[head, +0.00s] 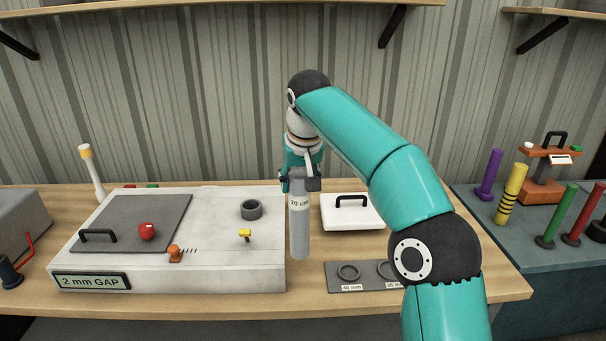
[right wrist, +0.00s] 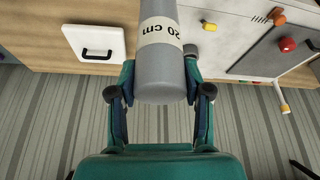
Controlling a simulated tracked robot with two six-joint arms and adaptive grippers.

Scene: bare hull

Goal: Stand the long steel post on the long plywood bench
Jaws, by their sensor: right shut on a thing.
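The long steel post (head: 299,225) is a grey cylinder with a white "20 cm" label near its top. My right gripper (head: 301,182) is shut on its upper end, and the post hangs upright below it. The post also shows between the fingers in the right wrist view (right wrist: 165,75), where its far end is out of frame. The post is over the long plywood bench (head: 309,284), between the grey box and the white lidded box. I cannot tell whether its lower end touches the wood. My left gripper is not in view.
A grey box (head: 190,272) labelled "2 mm GAP" stands left of the post. A white box (head: 352,217) with a black handle is behind right. A dark ring plate (head: 335,279) lies right of the post's foot. Bare wood shows in front. Coloured posts stand on the right-hand bench (head: 485,235).

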